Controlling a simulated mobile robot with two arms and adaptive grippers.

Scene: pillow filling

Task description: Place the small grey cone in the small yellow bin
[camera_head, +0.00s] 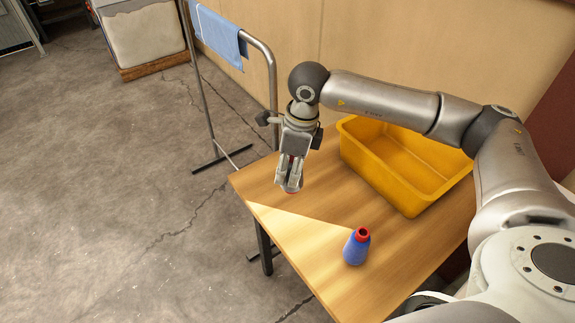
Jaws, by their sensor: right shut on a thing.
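My right gripper (290,180) points down over the far left part of the wooden table. It is shut on the small grey cone (291,187), which is mostly hidden by the fingers; a bit of red shows between them. I cannot tell whether the cone touches the table. The yellow bin (407,204) stands on the table to the right of the gripper, and the visible part of its inside is empty. My right forearm passes above its far side. My left gripper is not in view.
A metal rack with a blue cloth (219,37) stands beyond the table's left edge. The table between gripper and bin is clear.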

